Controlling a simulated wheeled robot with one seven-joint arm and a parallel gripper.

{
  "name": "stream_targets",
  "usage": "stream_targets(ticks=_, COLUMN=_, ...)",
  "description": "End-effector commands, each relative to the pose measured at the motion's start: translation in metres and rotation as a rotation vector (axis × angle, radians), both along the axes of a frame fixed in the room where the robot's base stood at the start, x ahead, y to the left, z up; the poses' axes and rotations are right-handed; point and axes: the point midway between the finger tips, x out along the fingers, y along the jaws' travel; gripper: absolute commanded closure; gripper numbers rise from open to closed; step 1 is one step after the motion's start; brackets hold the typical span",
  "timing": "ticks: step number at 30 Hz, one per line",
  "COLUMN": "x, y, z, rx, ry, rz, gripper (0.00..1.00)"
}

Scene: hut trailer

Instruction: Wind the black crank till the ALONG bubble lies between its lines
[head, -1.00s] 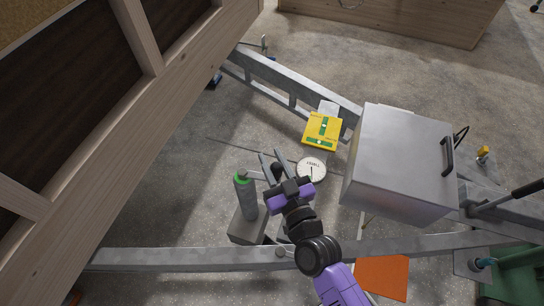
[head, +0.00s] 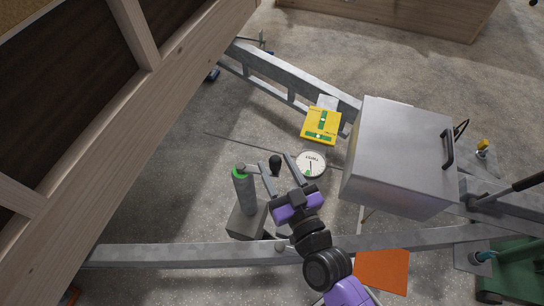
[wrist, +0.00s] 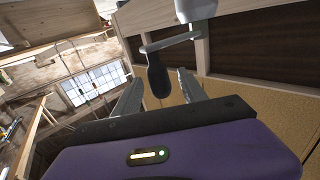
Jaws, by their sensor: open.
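The black crank knob (head: 275,161) stands at the end of a short grey crank arm (head: 254,168) on top of a grey jack post with a green collar (head: 240,174). My gripper (head: 276,169) is open, its fingers on either side of the knob. In the wrist view the knob (wrist: 158,78) hangs between the two fingers, with a gap visible on each side. The yellow level (head: 313,138) has two green vials, one lengthwise and one crosswise. Its lettering and the bubbles' positions against their lines are too small to read.
A white round dial (head: 311,164) lies right of my gripper. A large grey metal box (head: 405,150) stands further right on the trailer frame. A grey frame beam (head: 190,255) runs across the front, and the wooden hut wall (head: 130,130) rises at left. An orange sheet (head: 382,270) lies below the box.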

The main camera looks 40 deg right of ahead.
Motion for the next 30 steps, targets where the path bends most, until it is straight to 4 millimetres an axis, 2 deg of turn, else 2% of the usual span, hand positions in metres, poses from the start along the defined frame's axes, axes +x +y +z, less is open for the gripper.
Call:
stream_targets(ticks=3, x=-0.018, y=0.004, z=-0.003, rx=0.000, ry=0.003, rz=0.002, gripper=0.51)
stream_targets(ticks=9, x=-0.035, y=0.008, z=-0.001, rx=0.000, ry=0.001, rz=0.001, gripper=0.51)
stream_targets(ticks=30, x=-0.037, y=0.008, z=0.000, rx=0.019, ry=-0.004, rz=0.000, gripper=0.51)
